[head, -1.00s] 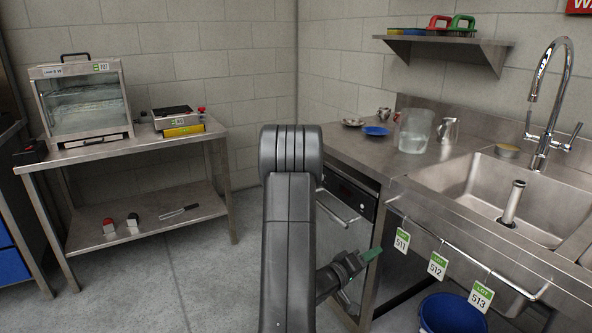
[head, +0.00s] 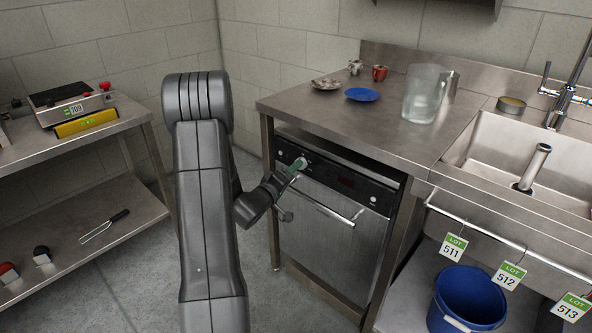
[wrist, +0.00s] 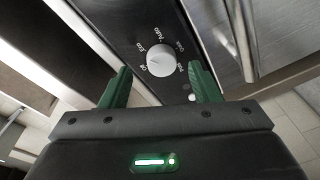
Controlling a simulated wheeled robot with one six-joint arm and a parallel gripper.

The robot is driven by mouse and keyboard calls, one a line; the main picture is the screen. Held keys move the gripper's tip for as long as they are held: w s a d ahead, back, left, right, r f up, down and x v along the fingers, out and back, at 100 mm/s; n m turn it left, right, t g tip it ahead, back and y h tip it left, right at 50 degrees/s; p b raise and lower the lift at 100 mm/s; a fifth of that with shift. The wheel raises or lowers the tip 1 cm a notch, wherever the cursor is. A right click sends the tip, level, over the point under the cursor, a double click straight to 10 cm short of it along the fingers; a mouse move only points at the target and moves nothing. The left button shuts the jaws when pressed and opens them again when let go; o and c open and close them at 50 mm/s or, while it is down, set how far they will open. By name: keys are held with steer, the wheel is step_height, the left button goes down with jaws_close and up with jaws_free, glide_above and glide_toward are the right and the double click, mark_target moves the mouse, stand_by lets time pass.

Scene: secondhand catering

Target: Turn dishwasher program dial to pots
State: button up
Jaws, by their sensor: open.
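The dishwasher (head: 318,235) stands under the steel counter, with a black control panel (head: 345,178) along its top. In the wrist view the round white program dial (wrist: 160,64) sits on the black panel (wrist: 128,22), with small white labels around it. My gripper (wrist: 160,70) is open, with one green finger on each side of the dial in the picture. I cannot tell whether they touch it. In the head view my gripper (head: 296,166) is at the panel's left end and hides the dial.
A bar handle (head: 328,208) runs across the dishwasher door just below the panel. The counter (head: 330,118) above holds a blue plate (head: 362,95) and a clear jug (head: 424,93). A blue bucket (head: 468,298) stands at the right, under a rail with lot tags.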

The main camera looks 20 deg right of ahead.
steer(key=shift+w+d, duration=0.8)
steer(key=shift+w, duration=0.1)
steer(key=shift+w+d, duration=0.15)
steer(key=shift+d, duration=0.2)
steer(key=shift+c, duration=0.3)
steer(key=c, duration=0.9)
